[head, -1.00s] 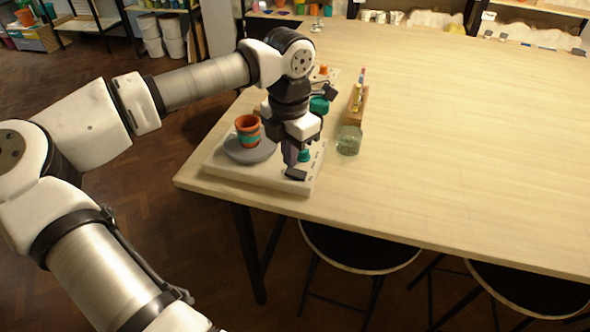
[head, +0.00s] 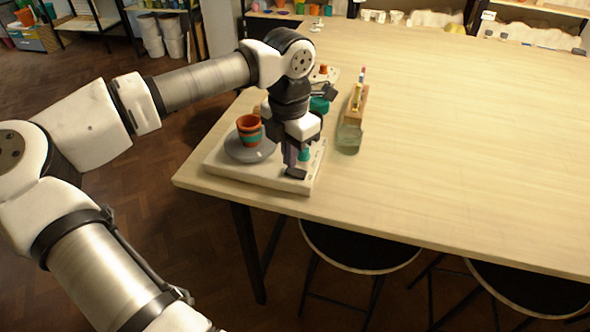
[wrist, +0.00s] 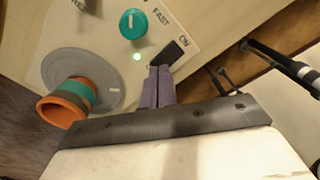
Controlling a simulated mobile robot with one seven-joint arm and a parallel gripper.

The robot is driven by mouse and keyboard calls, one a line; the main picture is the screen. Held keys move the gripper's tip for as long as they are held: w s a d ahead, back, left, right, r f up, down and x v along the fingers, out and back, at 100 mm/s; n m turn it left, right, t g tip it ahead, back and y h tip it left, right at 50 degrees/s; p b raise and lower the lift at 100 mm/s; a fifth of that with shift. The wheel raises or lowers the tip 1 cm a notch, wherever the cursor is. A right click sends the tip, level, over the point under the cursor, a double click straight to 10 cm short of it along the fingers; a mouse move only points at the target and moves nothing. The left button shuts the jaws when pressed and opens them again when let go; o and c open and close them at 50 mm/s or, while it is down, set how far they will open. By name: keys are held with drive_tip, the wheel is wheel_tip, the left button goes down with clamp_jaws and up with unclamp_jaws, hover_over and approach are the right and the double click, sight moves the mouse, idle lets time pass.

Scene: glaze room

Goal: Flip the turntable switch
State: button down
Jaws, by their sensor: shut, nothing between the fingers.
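The turntable's pale base (head: 240,177) sits at the table's near left corner. Its grey disc (wrist: 60,65) carries a terracotta pot with teal bands (head: 249,130), also seen in the wrist view (wrist: 75,98). The black switch (wrist: 170,54), marked ON, is on the panel near a teal knob (wrist: 133,23). A small green light (wrist: 136,57) glows beside it. My gripper (wrist: 160,70) is shut and empty, pointing down with its fingertips right at the switch's edge. I cannot tell whether they touch it.
The rest of the table (head: 460,130) to the right is open. Stools (head: 360,245) stand below the front edge.

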drive_tip(key=shift+f+b, duration=0.75)
drive_tip(key=shift+f, duration=0.15)
drive_tip(key=shift+r, duration=0.15)
drive_tip(key=shift+r+p, duration=1.95)
drive_tip(key=shift+r, duration=1.5)
